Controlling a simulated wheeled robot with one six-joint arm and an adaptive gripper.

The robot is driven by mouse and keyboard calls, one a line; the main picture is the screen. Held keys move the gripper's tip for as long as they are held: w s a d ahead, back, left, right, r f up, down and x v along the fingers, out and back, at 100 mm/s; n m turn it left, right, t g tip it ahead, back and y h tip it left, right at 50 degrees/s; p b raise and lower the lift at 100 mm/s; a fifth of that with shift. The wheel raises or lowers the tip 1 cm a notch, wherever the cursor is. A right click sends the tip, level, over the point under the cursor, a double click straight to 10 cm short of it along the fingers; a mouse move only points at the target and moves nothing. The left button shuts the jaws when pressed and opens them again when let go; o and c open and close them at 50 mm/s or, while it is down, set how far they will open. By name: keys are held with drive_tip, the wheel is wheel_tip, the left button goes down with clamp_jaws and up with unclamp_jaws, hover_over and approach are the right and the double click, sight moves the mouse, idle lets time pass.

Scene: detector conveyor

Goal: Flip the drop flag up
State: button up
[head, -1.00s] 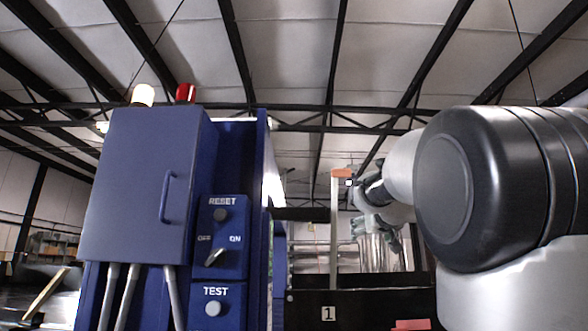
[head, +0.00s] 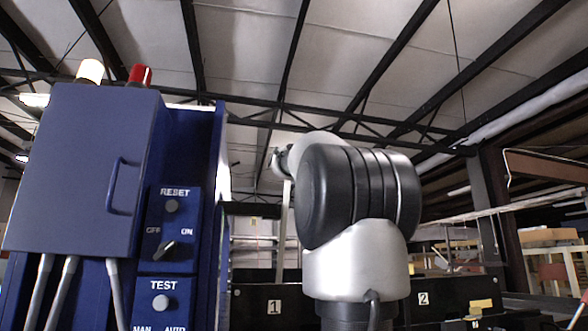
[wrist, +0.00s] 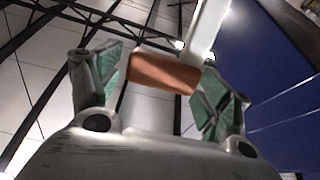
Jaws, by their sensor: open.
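The drop flag (wrist: 164,73) is an orange block at the end of a pale post (wrist: 208,28), seen in the wrist view. My gripper (wrist: 167,82) is open, with one green-padded finger on each side of the orange block. The block lies across the gap, its right end close to the right finger; I cannot tell whether they touch. In the head view part of the pale post (head: 284,212) shows left of my arm, while the orange part and my fingers are hidden behind the arm.
A blue control cabinet (head: 78,170) with a door handle, knobs and red and white lamps stands at the left, close to the post. Black bins marked 1 (head: 255,305) and 2 (head: 450,297) stand low in front. A blue panel (wrist: 270,70) is at right in the wrist view.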

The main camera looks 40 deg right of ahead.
drive_tip(key=shift+w+d+r, duration=0.15)
drive_tip(key=shift+w+d, duration=0.05)
drive_tip(key=shift+w, duration=0.1)
